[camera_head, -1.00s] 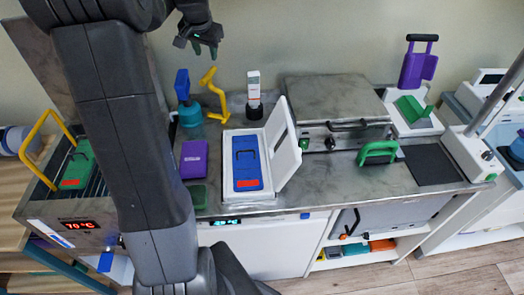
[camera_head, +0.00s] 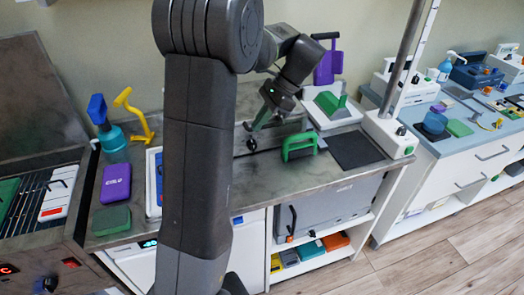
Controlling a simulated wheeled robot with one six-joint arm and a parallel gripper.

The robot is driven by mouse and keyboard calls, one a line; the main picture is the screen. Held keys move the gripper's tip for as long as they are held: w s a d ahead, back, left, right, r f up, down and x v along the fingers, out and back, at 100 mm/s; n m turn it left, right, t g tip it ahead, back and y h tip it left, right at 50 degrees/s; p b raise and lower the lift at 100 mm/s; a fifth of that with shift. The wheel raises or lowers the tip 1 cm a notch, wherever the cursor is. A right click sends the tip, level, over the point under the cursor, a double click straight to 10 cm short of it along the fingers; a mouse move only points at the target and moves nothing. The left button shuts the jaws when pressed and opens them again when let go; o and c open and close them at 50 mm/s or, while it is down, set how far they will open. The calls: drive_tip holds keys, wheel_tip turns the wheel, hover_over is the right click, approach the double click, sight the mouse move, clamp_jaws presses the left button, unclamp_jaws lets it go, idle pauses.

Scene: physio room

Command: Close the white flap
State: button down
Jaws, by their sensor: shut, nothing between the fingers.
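The white box (camera_head: 151,206) stands on the steel counter left of my upper arm. Only a strip of its left side and some blue inside show. Its white flap is hidden behind my arm, so I cannot tell how it stands. My gripper (camera_head: 257,124) is right of my upper arm, pointing down and left, shut and empty. It is in front of the grey metal-lidded unit and near that unit's front handle. I cannot tell whether it touches anything.
Left of the box are a purple case (camera_head: 116,183), a green block (camera_head: 111,220), a blue-and-teal bottle (camera_head: 106,128) and a yellow handle (camera_head: 134,116). A green handle (camera_head: 299,147) and dark mat (camera_head: 355,150) lie right. A metal post (camera_head: 408,60) rises farther right.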

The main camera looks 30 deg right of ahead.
drive_tip(key=w+a+f+p, duration=0.1)
drive_tip(key=w+a+f, duration=0.1)
drive_tip(key=a+f, duration=0.4)
drive_tip(key=a, duration=0.3)
drive_tip(key=shift+w+a+f, duration=0.15)
drive_tip(key=shift+a+f, duration=0.1)
drive_tip(key=shift+r, duration=0.1)
